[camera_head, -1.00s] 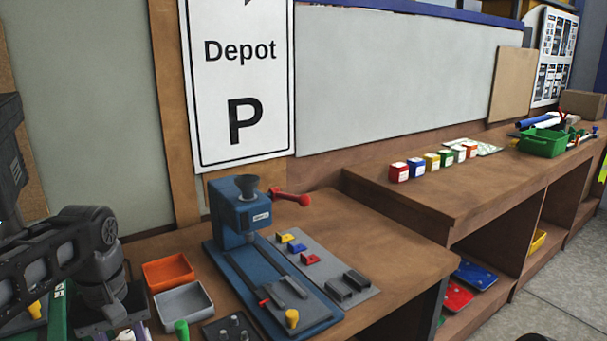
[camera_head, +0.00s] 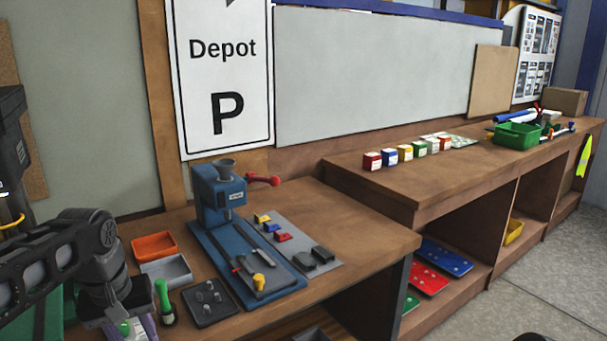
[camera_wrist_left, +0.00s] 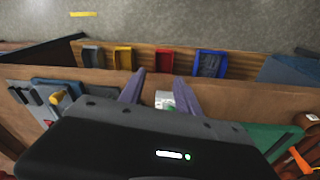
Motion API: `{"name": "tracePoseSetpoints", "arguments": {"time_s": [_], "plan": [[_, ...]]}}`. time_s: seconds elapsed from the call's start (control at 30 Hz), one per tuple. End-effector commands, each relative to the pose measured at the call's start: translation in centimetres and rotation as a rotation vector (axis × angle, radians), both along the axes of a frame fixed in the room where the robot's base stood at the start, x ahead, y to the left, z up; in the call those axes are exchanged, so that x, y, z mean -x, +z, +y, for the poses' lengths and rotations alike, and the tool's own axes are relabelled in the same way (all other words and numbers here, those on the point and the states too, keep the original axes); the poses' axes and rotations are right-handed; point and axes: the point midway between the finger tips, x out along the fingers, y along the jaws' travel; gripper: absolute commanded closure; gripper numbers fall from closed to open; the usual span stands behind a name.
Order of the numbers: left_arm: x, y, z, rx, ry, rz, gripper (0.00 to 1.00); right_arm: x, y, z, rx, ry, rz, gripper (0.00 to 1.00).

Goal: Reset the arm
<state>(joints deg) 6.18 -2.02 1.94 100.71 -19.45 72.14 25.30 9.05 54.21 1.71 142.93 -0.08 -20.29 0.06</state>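My left arm comes in from the left in the head view. Its dark gripper (camera_head: 136,328) hangs low at the bottom left edge, over the near left part of the workbench. In the left wrist view its two purple fingers (camera_wrist_left: 158,97) stand apart, open. My right gripper is not in view.
A green-handled tool (camera_head: 163,297), black tray (camera_head: 210,302), grey bin (camera_head: 166,271), orange bin (camera_head: 154,246) and blue press (camera_head: 219,197) stand near the left gripper. The Depot sign (camera_head: 222,80) rises behind. The bench's right part (camera_head: 355,235) is clear.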

Motion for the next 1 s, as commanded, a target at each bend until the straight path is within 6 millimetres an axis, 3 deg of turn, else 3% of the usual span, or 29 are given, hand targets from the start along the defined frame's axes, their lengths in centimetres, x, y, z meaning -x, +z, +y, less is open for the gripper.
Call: {"name": "tracePoseSetpoints", "arguments": {"time_s": [0.17,0.33,0.47,0.57,0.67,0.77,0.9,1.0], "plan": [[-2.8,-0.7,-1.1,0.015,-0.057,-0.119,0.6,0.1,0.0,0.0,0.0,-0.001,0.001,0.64],[-6.2,-3.6,-3.6,0.042,-0.136,-0.236,0.6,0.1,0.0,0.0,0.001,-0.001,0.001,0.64],[-8.5,-8.4,-6.8,0.08,-0.207,-0.314,0.6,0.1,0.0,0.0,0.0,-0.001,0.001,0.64],[-9.3,-14.5,-10.5,0.121,-0.262,-0.361,0.6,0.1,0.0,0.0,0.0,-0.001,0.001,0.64],[-7.8,-21.9,-14.4,0.164,-0.297,-0.379,0.6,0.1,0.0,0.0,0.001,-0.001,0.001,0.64],[-4.1,-28.6,-17.6,0.194,-0.31,-0.357,0.6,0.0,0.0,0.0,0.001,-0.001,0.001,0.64],[3.7,-36.0,-21.0,0.232,-0.311,-0.262,0.6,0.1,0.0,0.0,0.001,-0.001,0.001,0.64],[9.4,-39.4,-22.7,0.262,-0.311,-0.163,0.6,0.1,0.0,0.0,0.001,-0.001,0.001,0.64]]}}
